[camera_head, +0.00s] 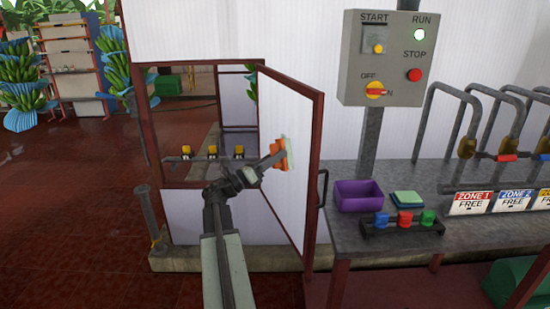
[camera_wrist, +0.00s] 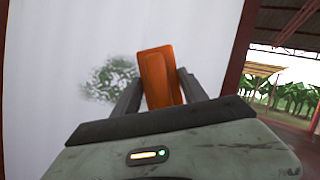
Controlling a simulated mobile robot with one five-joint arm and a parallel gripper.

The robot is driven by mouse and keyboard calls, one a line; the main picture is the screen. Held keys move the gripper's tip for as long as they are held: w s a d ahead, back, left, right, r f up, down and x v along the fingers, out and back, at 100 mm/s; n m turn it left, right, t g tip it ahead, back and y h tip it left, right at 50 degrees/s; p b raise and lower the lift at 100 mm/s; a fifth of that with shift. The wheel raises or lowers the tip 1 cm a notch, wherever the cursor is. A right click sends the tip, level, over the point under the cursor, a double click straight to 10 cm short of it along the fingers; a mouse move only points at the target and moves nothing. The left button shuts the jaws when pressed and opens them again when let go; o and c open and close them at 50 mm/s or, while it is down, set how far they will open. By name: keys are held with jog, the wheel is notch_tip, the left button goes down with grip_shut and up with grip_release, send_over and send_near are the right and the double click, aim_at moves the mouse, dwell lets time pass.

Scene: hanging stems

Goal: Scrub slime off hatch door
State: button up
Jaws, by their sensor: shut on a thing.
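The hatch door (camera_head: 282,120) is a white panel in a dark red frame, swung open on the right of its opening. My gripper (camera_head: 270,161) is shut on an orange scrubber (camera_head: 279,152), held at the door's white face. The scrubber (camera_wrist: 159,77) also shows between the two fingers in the wrist view. A grey-green speckled slime patch (camera_wrist: 109,80) lies on the panel just left of the scrubber. Whether the scrubber touches the panel is hard to tell. In the head view, the slime is mostly hidden behind the scrubber.
Right of the door stands a grey table (camera_head: 350,235) with a purple bin (camera_head: 358,196), green and blue pads (camera_head: 407,199) and a rack of coloured pieces (camera_head: 403,224). A control box (camera_head: 392,58) stands behind it. A short post (camera_head: 148,215) stands left of the opening.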

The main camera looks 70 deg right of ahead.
jog(key=shift+s+d, duration=0.55)
jog(key=shift+s, duration=0.1)
jog(key=shift+w+d, duration=1.3)
jog(key=shift+w+d, duration=0.55)
jog(key=shift+d, duration=0.2)
jog(key=shift+w+d, duration=0.55)
jog(key=shift+d, duration=0.15)
jog(key=shift+d, duration=0.1)
jog(key=shift+w+d, duration=1.8)
jog(key=shift+d, duration=0.25)
jog(key=shift+w+d, duration=1.8)
jog(key=shift+d, duration=0.2)
notch_tip(320, 180, down, 2)
jog(key=shift+a+b, duration=0.1)
jog(key=shift+b, duration=0.9)
jog(key=shift+r, duration=0.15)
jog(key=shift+s+a, duration=1.3)
